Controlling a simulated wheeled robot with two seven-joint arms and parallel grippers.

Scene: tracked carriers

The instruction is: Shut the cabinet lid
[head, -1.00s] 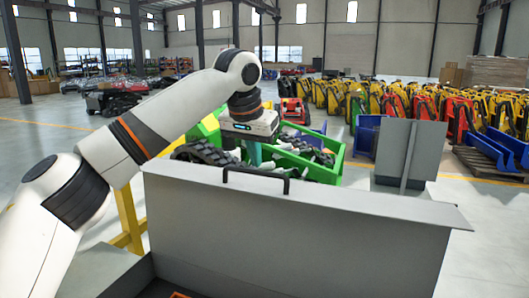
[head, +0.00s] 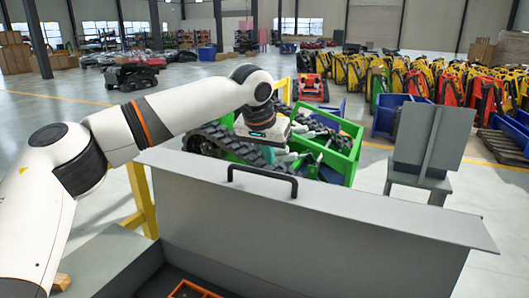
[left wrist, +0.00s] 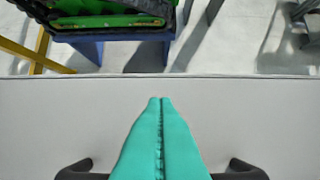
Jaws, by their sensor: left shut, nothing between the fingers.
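The cabinet lid (head: 330,235) is a grey panel standing raised, with a black handle (head: 262,172) at its upper edge. The open cabinet interior shows dark at the bottom. My left gripper (head: 270,153) is at the far side of the lid, near the handle, its fingers partly hidden in the head view. In the left wrist view, the teal fingers (left wrist: 161,100) are shut together and empty, in front of the grey lid (left wrist: 60,120). The handle's ends (left wrist: 240,170) show on both sides of them. Contact with the lid cannot be told. My right gripper is not in view.
Behind the lid are a green crate of parts (head: 345,160) and a black track (head: 225,143). A yellow post (head: 143,200) stands left of the lid. A grey stand (head: 425,140) is at the right. An orange tray (head: 195,290) lies inside the cabinet.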

